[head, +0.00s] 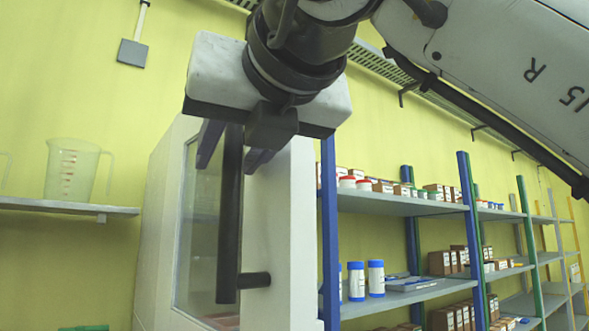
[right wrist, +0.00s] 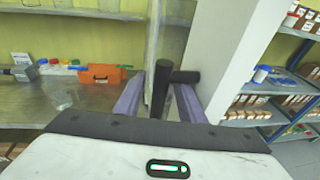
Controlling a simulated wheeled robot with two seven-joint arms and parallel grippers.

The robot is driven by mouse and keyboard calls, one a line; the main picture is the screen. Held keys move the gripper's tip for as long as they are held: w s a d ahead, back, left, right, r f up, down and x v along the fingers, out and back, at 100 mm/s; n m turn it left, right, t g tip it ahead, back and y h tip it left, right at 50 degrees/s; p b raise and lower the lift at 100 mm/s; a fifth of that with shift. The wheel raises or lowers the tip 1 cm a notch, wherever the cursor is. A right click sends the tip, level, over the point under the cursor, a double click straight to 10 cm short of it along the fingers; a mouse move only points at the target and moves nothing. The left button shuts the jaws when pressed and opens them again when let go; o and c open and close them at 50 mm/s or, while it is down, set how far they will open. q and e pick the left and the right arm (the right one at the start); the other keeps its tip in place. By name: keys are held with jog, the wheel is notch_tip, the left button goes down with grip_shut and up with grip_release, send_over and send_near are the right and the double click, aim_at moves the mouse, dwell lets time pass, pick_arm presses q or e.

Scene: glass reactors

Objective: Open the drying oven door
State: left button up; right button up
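The drying oven (head: 160,225) is a tall white cabinet with a glass pane in the middle of the head view. Its black vertical bar handle (head: 229,220) stands off a white panel on a short post; it also shows in the right wrist view (right wrist: 163,85). My right gripper (head: 234,150) is at the upper part of the handle, with its bluish fingers on either side of the bar. In the right wrist view the fingers (right wrist: 160,105) are apart, with small gaps beside the bar. I see no clear gap at the door. My left gripper is not in view.
Shelves (head: 400,202) with bottles and boxes stand right of the oven. A wall shelf (head: 60,206) at left holds a clear measuring jug (head: 72,170). An orange box (right wrist: 100,78) and small bottles stand left of the handle in the right wrist view.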

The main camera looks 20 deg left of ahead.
jog(key=s+d+b, duration=0.1)
jog(key=s+b, duration=0.3)
jog(key=s, duration=0.8)
jog(key=shift+d, duration=0.35)
jog(key=shift+f+b, duration=0.1)
jog(key=shift+b, duration=0.2)
